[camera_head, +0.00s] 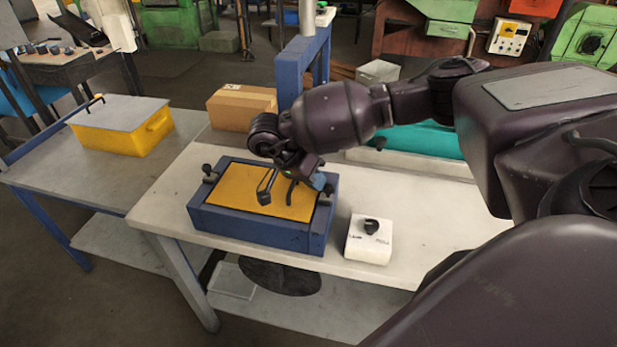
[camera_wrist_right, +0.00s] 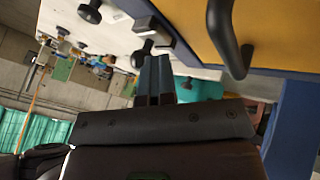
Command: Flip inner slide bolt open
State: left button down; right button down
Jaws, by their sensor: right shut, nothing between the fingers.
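A blue box (camera_head: 258,236) with a yellow lid (camera_head: 240,185) sits on the white table. A black handle (camera_head: 266,186) stands on the lid and also shows in the wrist view (camera_wrist_right: 228,38). One slide bolt with a dark knob (camera_head: 207,170) is at the box's left edge. Another bolt (camera_head: 328,190) is at the right edge; its round black knob (camera_wrist_right: 140,58) shows in the wrist view. My right gripper (camera_head: 318,181) is shut and empty, its fingertips (camera_wrist_right: 153,62) close beside that knob. I cannot tell whether they touch. My left gripper is not in view.
A white box with a black knob (camera_head: 369,240) stands right of the blue box. A cardboard box (camera_head: 240,107) and a blue post (camera_head: 290,80) are behind. A yellow container (camera_head: 125,130) stands on the left table. The white table's front right is clear.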

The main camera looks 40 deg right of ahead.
dwell(0.3)
jog(key=p+v, duration=0.4)
jog(key=v, duration=0.5)
jog(key=shift+r, duration=0.15)
jog(key=shift+w+a+r, duration=0.2)
jog(key=shift+a+r, duration=0.1)
jog(key=shift+f, duration=0.1)
